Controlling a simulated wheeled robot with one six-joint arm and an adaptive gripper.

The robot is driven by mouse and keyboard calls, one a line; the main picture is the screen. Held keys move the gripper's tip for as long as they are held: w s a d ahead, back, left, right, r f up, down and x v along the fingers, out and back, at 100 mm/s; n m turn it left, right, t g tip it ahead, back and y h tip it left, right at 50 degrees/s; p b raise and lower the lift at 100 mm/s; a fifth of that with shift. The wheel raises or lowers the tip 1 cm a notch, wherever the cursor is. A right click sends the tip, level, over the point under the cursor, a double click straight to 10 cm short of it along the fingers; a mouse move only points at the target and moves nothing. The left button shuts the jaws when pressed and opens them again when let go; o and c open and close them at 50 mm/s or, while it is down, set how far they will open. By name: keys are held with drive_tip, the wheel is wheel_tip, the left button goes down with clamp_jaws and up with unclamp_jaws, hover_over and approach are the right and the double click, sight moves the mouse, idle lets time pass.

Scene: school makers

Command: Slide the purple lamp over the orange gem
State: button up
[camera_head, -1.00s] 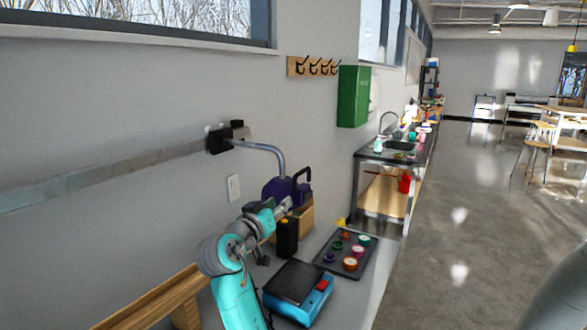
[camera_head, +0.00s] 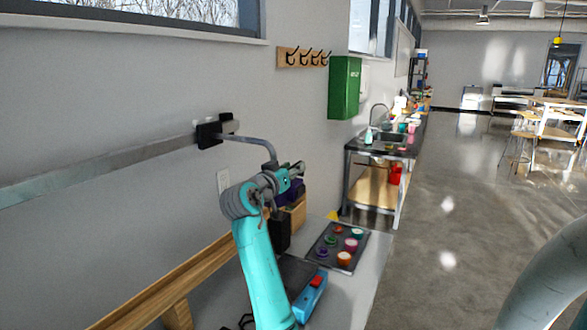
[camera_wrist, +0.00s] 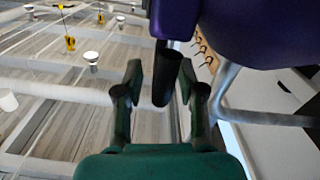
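The purple lamp (camera_head: 296,190) hangs from a grey bent pipe (camera_head: 250,140) on the wall rail, mostly hidden behind my gripper (camera_head: 296,172) in the head view. In the wrist view the purple lamp body (camera_wrist: 265,30) fills the upper right. Its dark handle (camera_wrist: 165,80) stands between the two fingers of my gripper (camera_wrist: 163,90). The fingers are apart, with a gap beside the handle, so it is not clamped. A round orange piece (camera_head: 344,261) sits at the near edge of the dark tray (camera_head: 318,256); I cannot tell whether it is the gem.
The metal rail (camera_head: 100,168) runs along the wall, with a black carriage (camera_head: 208,135) holding the pipe. A blue device (camera_head: 312,296), a dark bottle-like object (camera_head: 280,232) and a wooden box (camera_head: 298,213) stand close below the arm. Several other coloured pieces lie on the tray.

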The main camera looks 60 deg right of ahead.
drive_tip(key=shift+d, duration=0.55)
clamp_jaws()
